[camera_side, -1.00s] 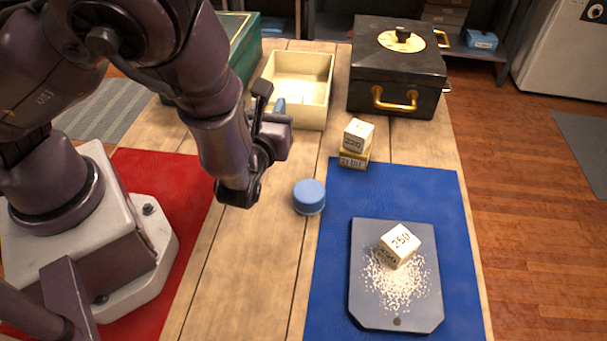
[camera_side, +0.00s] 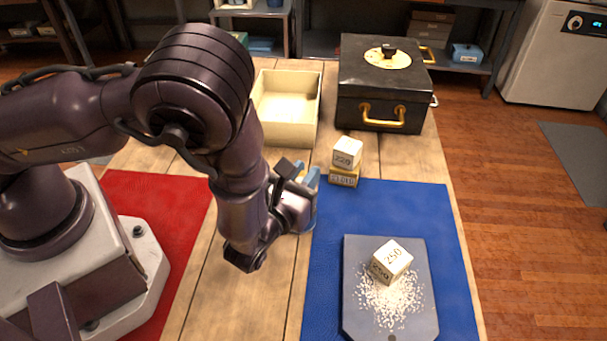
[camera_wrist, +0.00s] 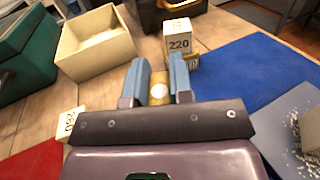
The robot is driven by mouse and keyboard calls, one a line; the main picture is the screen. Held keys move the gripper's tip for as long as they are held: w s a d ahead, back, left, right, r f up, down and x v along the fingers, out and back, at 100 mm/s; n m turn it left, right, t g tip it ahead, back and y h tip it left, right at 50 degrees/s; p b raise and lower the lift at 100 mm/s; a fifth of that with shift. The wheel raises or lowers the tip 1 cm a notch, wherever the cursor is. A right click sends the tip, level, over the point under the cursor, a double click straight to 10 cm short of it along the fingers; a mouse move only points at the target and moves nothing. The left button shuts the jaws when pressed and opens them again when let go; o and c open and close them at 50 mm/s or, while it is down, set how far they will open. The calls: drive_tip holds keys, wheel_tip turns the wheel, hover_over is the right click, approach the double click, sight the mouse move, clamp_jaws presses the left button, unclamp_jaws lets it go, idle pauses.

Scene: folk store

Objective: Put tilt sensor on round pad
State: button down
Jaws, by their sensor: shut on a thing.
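My gripper (camera_side: 303,176) is shut on a small brass-yellow piece with a pale round face, which I take to be the tilt sensor (camera_wrist: 158,92). It sits between the blue fingers (camera_wrist: 160,75) in the wrist view; in the side view I cannot make it out.
A white 220 block (camera_side: 347,152) sits on a yellow block (camera_side: 344,176) just right of my fingers. A cream open box (camera_side: 318,105) and a black chest (camera_side: 390,128) stand behind. A grey board (camera_side: 360,255) with white grains and a 250 block (camera_side: 392,261) lies on the blue mat (camera_side: 455,270).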

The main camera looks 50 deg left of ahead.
drive_tip(key=shift+f, duration=0.15)
drive_tip(key=c, duration=1)
unclamp_jaws()
